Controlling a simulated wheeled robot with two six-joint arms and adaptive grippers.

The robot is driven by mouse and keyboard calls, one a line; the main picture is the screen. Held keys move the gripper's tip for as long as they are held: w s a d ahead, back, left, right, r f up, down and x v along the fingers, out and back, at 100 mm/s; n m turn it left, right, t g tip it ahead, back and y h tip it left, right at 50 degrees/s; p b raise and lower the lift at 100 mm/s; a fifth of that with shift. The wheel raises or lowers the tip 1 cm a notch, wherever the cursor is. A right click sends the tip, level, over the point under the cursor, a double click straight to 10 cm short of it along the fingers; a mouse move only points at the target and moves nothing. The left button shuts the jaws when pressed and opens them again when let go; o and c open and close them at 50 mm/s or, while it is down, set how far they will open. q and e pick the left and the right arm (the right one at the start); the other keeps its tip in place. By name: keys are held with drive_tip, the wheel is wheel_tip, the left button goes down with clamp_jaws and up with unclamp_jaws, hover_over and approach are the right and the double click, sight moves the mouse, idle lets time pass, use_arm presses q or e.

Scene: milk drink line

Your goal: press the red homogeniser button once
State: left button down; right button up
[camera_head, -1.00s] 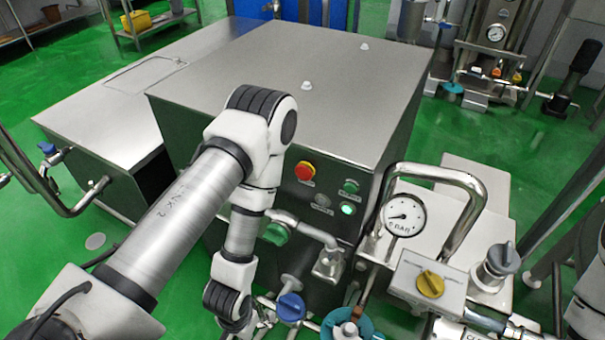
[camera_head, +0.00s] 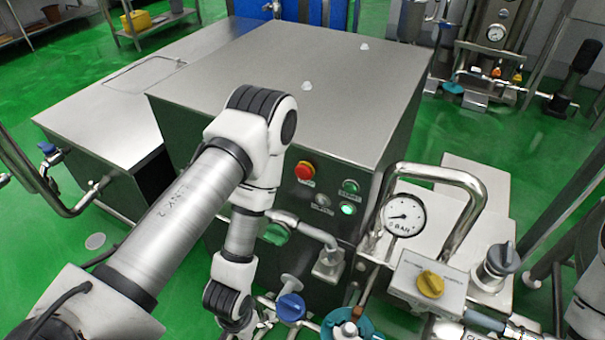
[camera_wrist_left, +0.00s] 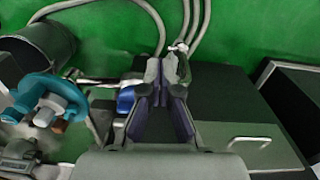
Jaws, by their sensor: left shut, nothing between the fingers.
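The red button (camera_head: 305,170) sits on the front panel of the steel homogeniser cabinet (camera_head: 290,95), near its top edge, clear of my arm in the head view. A green button (camera_head: 350,187) and a lit green lamp (camera_head: 348,209) are to its right. My left arm reaches in from the left and bends down in front of the cabinet. My left gripper (camera_wrist_left: 168,65) shows in the left wrist view, its fingers together and empty. It is out of frame in the head view. The red button does not show in the left wrist view. My right gripper is not in view.
A pressure gauge (camera_head: 405,215) and a bent steel pipe (camera_head: 470,195) stand right of the cabinet. A blue-handled valve (camera_head: 291,307) and a yellow knob (camera_head: 430,284) are in front. Hoses (camera_wrist_left: 150,20) lie over the green floor in the left wrist view.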

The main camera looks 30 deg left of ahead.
sight(304, 172)
use_arm(q)
drive_tip(key=w+a+r+m+t, duration=0.1)
drive_tip(key=w+r+m+t, duration=0.3)
drive_tip(key=w+r, duration=0.6)
drive_tip(key=w+a+r+m+t+h, duration=0.1)
drive_tip(key=w+r+m+t, duration=0.4)
drive_tip(key=w+r, duration=0.6)
drive_tip(key=shift+a, duration=0.3)
drive_tip(key=w, duration=0.8)
drive_tip(key=shift+w+d, duration=0.15)
drive_tip(key=shift+w, duration=0.25)
drive_tip(key=shift+w, duration=0.1)
drive_tip(key=shift+w, duration=0.3)
